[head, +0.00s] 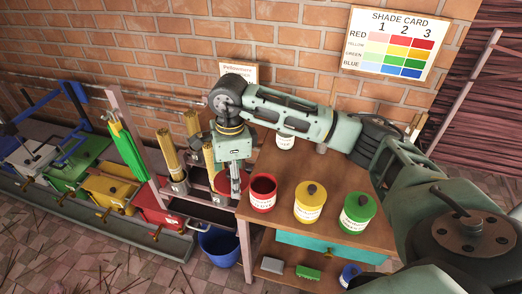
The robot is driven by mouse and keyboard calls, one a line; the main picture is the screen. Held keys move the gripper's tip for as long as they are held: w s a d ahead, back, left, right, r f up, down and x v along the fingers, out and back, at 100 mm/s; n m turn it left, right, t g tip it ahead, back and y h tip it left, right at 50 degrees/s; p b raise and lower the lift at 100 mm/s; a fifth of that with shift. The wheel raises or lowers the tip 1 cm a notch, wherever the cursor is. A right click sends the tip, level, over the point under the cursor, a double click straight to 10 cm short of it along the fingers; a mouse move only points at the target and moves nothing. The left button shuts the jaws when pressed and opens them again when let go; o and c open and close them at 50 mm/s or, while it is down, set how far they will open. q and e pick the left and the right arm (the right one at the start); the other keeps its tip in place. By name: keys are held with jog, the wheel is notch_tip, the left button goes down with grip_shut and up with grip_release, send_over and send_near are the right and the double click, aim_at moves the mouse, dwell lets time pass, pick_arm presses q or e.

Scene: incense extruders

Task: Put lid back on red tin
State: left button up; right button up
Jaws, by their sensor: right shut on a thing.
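The red tin (263,200) stands upright and open-topped near the left front edge of the wooden table. Its dark inside shows and no lid sits on it. My right gripper (234,164) points down just left of and behind the red tin. It is shut on the red lid (224,184), a red disc below the fingers, partly hidden by them. The lid is apart from the tin, to its left. My left gripper is not in view.
A lidded yellow tin (310,204) and a lidded green tin (357,215) stand to the right of the red tin. A white tin (285,143) is behind, under my arm. Bundles of sticks (173,160) stand left of the gripper. A blue bucket (219,247) is on the floor.

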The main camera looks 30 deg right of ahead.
pick_arm(q)
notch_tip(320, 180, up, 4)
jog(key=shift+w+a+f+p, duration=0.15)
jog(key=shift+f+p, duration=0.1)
jog(key=shift+p, duration=0.95)
pick_arm(e)
jog(key=d+m, duration=0.1)
jog(key=m, duration=0.1)
jog(key=w+d+m, duration=0.1)
jog(key=m, duration=0.1)
jog(key=d+m, duration=0.2)
jog(key=shift+w+m+t, duration=0.3)
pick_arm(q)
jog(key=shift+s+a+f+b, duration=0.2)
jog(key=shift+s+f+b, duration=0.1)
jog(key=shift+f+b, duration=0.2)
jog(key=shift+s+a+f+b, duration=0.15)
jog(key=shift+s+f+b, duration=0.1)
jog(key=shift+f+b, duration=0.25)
pick_arm(e)
jog(key=shift+s+d+f+m+h, duration=0.1)
jog(key=shift+d+f+m+h, duration=0.15)
jog(key=shift+d+f+m, duration=1.1)
jog(key=shift+w+d+f+m+h, duration=0.1)
jog(key=shift+d+f+m+h, duration=0.1)
jog(key=shift+d+f+m, duration=1.1)
jog(key=shift+s+d+f+m+h, duration=0.1)
jog(key=shift+d+f+m+h, duration=0.15)
jog(key=shift+d+f+m, duration=1.05)
